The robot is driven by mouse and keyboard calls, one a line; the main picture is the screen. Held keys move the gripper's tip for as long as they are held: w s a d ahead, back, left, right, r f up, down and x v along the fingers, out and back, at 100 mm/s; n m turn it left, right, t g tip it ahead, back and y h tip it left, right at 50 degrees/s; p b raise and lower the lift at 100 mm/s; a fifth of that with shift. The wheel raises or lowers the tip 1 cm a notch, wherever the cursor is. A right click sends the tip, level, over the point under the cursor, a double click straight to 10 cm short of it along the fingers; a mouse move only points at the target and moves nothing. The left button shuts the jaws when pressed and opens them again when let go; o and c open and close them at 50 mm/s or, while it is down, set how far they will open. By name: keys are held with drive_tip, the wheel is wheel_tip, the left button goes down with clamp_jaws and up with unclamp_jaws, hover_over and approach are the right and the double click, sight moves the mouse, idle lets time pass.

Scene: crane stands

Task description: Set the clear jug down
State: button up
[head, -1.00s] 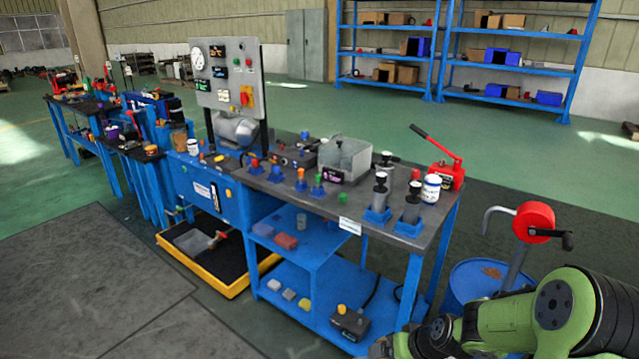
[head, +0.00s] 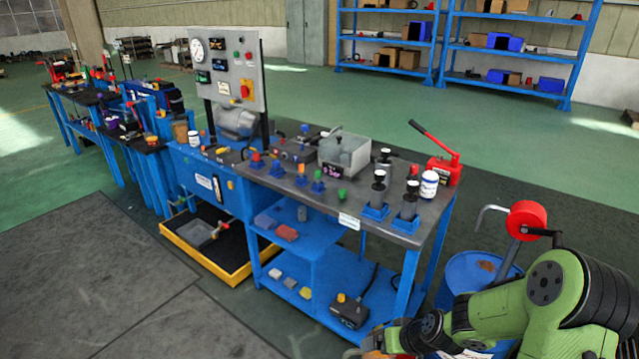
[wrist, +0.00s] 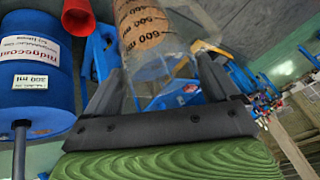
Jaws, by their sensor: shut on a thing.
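In the wrist view the clear jug (wrist: 146,24) shows brown contents and dark scale marks with numbers such as 500 and 600. It lies between the two dark fingers of my gripper (wrist: 160,68), which is shut on it. The jug's top end runs out of the frame, so its full shape is hidden. In the head view my green arm fills the lower right corner. My gripper and the jug are not clearly seen there; only a small brownish patch shows at the bottom edge.
A blue workbench (head: 405,236) with a crowded top stands ahead. A blue drum (head: 468,272) with a red hand pump (head: 528,220) is beside my arm. In the wrist view a labelled blue container (wrist: 35,75) and a red cone-shaped thing (wrist: 78,16) are near the jug. Floor at left is clear.

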drive_tip(key=r+p, duration=0.3)
drive_tip(key=p, duration=0.2)
drive_tip(key=s+r+p, duration=0.1)
drive_tip(key=r+p, duration=0.2)
drive_tip(key=p, duration=0.2)
drive_tip(key=shift+s+a+r, duration=0.1)
drive_tip(key=shift+s, duration=0.1)
drive_tip(key=shift+f, duration=0.2)
